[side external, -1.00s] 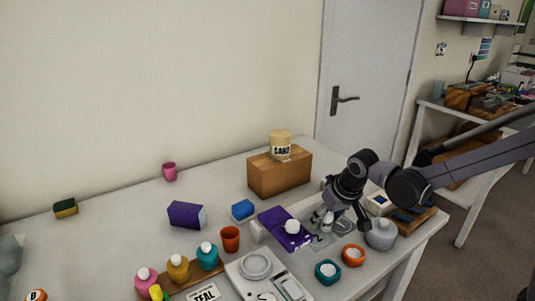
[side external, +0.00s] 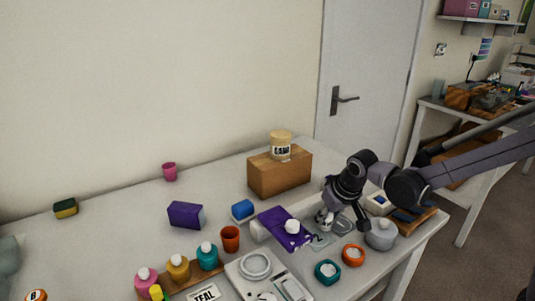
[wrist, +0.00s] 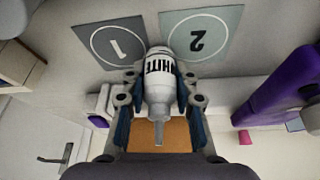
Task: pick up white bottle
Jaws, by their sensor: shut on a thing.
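The white bottle (wrist: 158,82) has a dark "WHITE" label and a tapered grey nozzle pointing toward the wrist camera. My gripper (wrist: 158,90) is shut on it, with one finger on each side of its body. In the side external view my gripper (side external: 336,214) points down over the table, and the bottle (side external: 325,217) shows only in small part beside the fingers. I cannot tell whether its base touches the table.
Grey mats marked 1 (wrist: 113,43) and 2 (wrist: 200,35) lie by the bottle. A purple box (side external: 278,224) stands close left of my gripper. An orange cup (side external: 230,239), a wooden block (side external: 280,173), an orange jar (side external: 353,255) and a teal jar (side external: 327,271) are nearby.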

